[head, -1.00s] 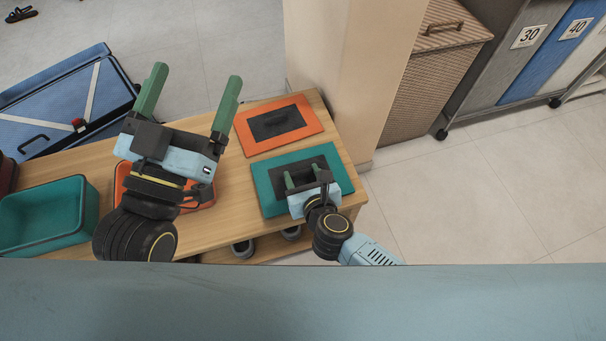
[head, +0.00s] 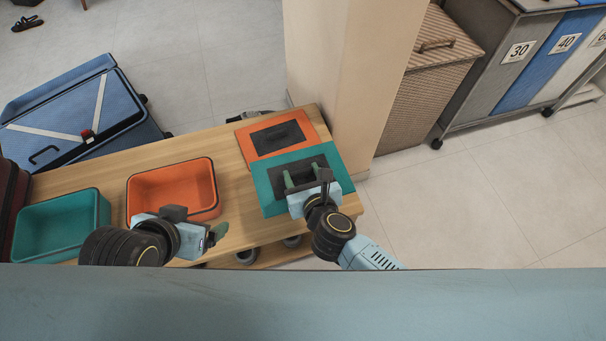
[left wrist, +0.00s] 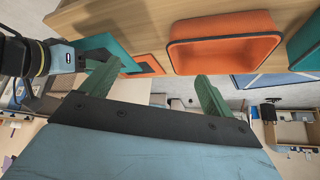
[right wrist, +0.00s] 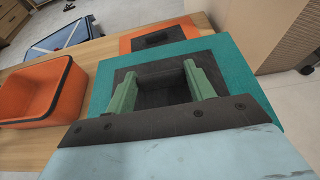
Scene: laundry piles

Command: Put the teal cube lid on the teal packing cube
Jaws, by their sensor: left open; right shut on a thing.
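The teal cube lid (head: 262,187), a flat teal panel with a dark middle, is at the right end of the table. My right gripper (head: 302,181) is shut on the dark grip at its middle; the right wrist view shows the fingers (right wrist: 163,88) there and the teal lid (right wrist: 232,62) around them. The lid overlaps the orange lid in the head view. The teal packing cube (head: 60,228) is an open, empty-looking bin at the table's left end. My left gripper (head: 217,236) is open and empty low near the table's front edge; its fingers show in the left wrist view (left wrist: 155,88).
An open orange bin (head: 172,190) stands between the teal cube and the lids. The orange lid (head: 245,143) lies behind the teal lid. A pillar (head: 335,90) rises by the table's right end. A blue suitcase (head: 75,110) lies behind the table's left; a dark red case is at far left.

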